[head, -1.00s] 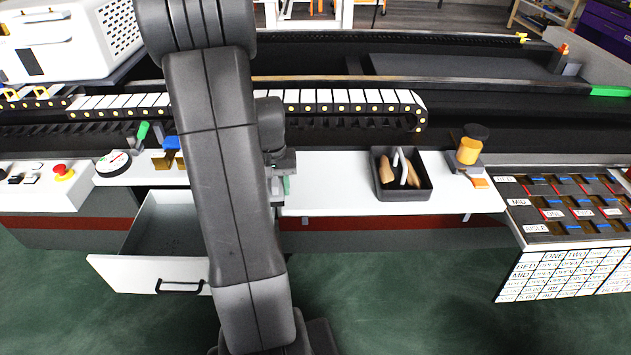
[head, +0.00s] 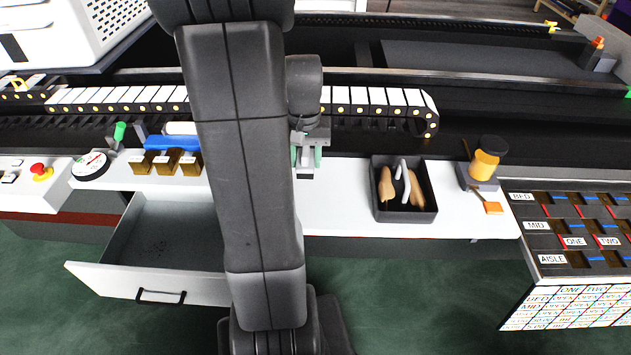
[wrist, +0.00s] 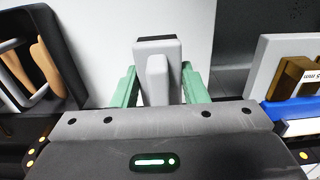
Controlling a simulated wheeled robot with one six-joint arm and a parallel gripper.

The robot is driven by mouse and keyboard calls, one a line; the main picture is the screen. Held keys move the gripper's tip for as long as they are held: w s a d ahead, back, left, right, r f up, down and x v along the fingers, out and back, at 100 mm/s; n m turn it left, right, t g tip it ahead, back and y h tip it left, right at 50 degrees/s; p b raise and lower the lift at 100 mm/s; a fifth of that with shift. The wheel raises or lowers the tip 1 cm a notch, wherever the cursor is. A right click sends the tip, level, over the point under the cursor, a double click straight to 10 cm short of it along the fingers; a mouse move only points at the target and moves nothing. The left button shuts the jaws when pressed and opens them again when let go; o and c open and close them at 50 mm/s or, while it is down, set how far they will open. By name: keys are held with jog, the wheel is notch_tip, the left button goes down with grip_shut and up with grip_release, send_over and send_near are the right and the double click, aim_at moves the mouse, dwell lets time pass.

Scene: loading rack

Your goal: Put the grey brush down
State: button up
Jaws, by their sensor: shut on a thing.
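My gripper (head: 306,157) is over the white counter (head: 345,190), near its back edge, left of the dark caddy. In the wrist view its two green fingers (wrist: 158,85) are shut on the grey brush (wrist: 157,62), a grey block with a dark strip at its far end. In the head view the brush is small and mostly hidden between the fingers. I cannot tell whether it touches the counter.
The dark caddy (head: 404,215) holds tan-coloured items. Brown labelled blocks (head: 166,163) and a blue item (head: 172,142) stand to the left. An open drawer (head: 120,280) juts out below. Counter between gripper and caddy is clear.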

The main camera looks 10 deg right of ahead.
aim_at(307, 196)
notch_tip(307, 196, down, 10)
jog(key=shift+r, duration=0.1)
dwell(0.4)
jog(key=shift+f, duration=0.25)
jog(key=o, duration=1.1)
jog(key=shift+r, duration=0.1)
notch_tip(307, 196, up, 12)
jog(key=shift+r, duration=0.15)
